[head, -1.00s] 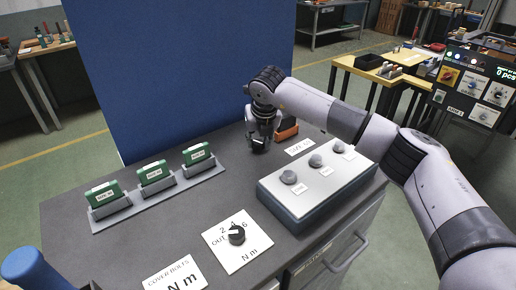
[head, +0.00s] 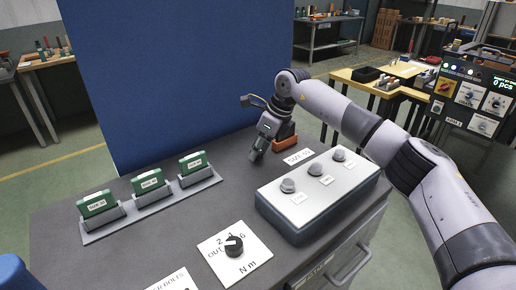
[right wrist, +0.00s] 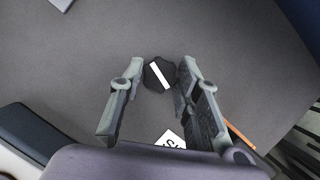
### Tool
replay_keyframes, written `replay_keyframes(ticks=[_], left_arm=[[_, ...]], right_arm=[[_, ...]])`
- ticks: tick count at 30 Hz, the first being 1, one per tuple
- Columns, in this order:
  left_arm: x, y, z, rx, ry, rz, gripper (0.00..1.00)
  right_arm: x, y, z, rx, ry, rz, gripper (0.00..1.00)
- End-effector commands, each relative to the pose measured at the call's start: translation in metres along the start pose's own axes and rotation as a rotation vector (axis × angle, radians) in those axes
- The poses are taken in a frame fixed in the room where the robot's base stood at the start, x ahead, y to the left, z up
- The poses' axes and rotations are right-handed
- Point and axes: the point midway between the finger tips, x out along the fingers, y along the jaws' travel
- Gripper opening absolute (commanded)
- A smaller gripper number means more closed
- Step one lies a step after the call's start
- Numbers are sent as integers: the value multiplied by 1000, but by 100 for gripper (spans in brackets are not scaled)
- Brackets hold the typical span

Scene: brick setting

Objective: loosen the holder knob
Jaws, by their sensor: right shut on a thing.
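The holder knob (right wrist: 160,74) is black with a white stripe across its top. In the right wrist view it sits between the fingertips of my right gripper (right wrist: 158,80), which is shut on it. In the head view the right gripper (head: 257,154) reaches down to the grey bench top, tilted to the lower left, in front of an orange-and-dark block (head: 286,142). The knob is hidden there behind the fingers. My left gripper is not in view.
A grey box with several knobs (head: 317,202) stands right of the gripper, near a white label card (head: 298,157). A black dial (head: 234,245) on a white plate is in front. Green cases (head: 150,182) stand in a rack at left. A blue panel (head: 170,75) rises behind.

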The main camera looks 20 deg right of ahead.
Motion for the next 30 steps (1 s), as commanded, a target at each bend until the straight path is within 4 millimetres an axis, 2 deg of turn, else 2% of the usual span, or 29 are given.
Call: replay_keyframes(ticks=[12, 29, 30], left_arm=[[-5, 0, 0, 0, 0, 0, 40], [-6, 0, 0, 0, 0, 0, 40], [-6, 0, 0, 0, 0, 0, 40]], right_arm=[[-2, -2, 2, -186, -3, 74, 3], [-2, -2, 1, -216, -2, 84, 3], [-2, -2, 1, -216, -2, 84, 31]])
